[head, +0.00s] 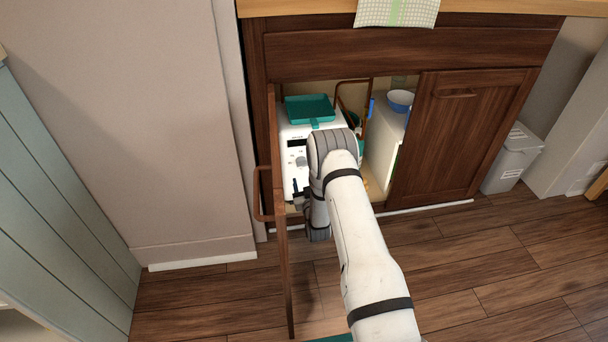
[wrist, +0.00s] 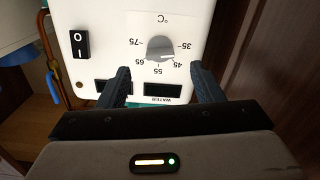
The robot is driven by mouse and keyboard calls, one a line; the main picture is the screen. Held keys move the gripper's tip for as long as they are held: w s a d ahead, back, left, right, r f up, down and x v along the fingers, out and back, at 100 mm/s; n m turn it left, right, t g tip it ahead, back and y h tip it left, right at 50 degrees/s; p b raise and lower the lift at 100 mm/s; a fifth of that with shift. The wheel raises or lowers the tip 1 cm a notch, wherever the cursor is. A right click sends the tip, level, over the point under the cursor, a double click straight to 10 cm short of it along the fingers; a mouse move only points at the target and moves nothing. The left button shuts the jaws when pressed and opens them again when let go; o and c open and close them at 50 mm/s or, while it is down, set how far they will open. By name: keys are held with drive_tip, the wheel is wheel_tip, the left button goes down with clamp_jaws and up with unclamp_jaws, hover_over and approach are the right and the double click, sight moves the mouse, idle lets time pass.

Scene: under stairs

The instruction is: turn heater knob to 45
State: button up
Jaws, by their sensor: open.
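The white heater (head: 299,131) stands inside the open cupboard, partly hidden by my arm. In the wrist view its front panel (wrist: 115,35) appears upside down, with a grey round knob (wrist: 160,48). Printed marks from 35 to 75 run around the knob under a °C sign. A light pointer line on the knob faces right, toward the 35–45 side; its exact reading is hard to tell. My gripper (wrist: 160,70) is open, its dark fingers apart on either side below the knob in the picture. No contact with the knob shows. The gripper also appears in the head view (head: 299,194).
A black rocker switch (wrist: 79,44) is on the panel. The open cupboard door (head: 279,260) stands left of my arm; the closed right door (head: 462,130) is beyond.

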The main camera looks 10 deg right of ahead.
sight(302, 163)
drive_tip(key=w+b, duration=0.2)
drive_tip(key=w, duration=0.5)
drive_tip(key=shift+b, duration=0.35)
drive_tip(key=shift+w, duration=0.1)
drive_tip(key=c, duration=0.9)
drive_tip(key=shift+d, duration=0.1)
drive_tip(key=shift+c, duration=0.5)
